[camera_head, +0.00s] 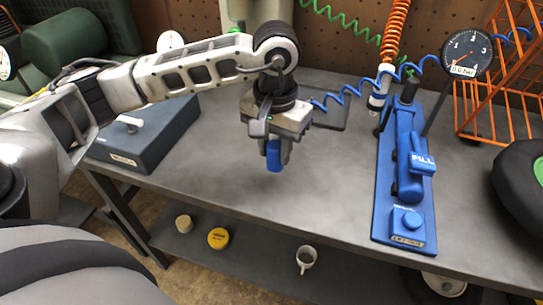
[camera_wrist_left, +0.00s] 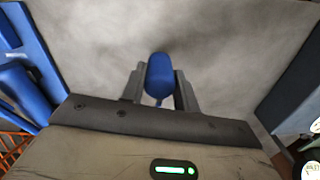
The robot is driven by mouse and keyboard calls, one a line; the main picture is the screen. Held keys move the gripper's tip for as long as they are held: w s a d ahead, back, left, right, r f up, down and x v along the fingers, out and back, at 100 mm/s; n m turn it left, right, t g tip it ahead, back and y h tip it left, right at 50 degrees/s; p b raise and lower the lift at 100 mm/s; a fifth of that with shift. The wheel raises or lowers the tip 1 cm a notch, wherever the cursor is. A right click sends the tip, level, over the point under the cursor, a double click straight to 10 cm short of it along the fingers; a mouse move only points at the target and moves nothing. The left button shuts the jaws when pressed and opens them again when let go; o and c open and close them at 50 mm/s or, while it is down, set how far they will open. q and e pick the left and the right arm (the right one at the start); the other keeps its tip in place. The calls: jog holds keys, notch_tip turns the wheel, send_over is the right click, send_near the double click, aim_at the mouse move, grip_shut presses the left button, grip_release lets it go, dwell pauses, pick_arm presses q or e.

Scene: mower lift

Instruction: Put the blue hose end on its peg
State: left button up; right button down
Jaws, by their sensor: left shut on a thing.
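My left gripper (camera_head: 275,146) is shut on the blue hose end (camera_head: 274,158), a short blue cylinder that points down above the bench. In the left wrist view the blue hose end (camera_wrist_left: 160,74) sits between the two fingers. The coiled blue hose (camera_head: 345,99) runs from behind the gripper to the right, past the blue unit toward the gauge. A short dark post (camera_head: 409,91) stands at the far end of the blue unit; I cannot tell whether it is the peg. My right gripper is not in view.
The blue unit (camera_head: 382,205) with a FILL lever (camera_head: 422,160) stands right on the grey bench (camera_head: 310,195). A gauge (camera_head: 467,50), orange rack (camera_head: 497,110) and black tyre (camera_head: 515,180) lie right. A dark box (camera_head: 150,145) is left.

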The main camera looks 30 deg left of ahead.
aim_at(271, 161)
pick_arm(q)
jog(key=shift+w+a+f, duration=0.2)
jog(key=shift+a+f, duration=0.2)
jog(key=shift+f, duration=0.1)
notch_tip(271, 161, down, 2)
jog(key=shift+a+f+p, duration=0.15)
jog(key=shift+f+p, duration=0.05)
jog(key=shift+p, duration=0.2)
jog(key=shift+w+f+b, duration=0.1)
jog(key=shift+f+b, duration=0.25)
jog(key=shift+f, duration=0.45)
jog(key=o, duration=1.1)
jog(key=shift+r, duration=0.1)
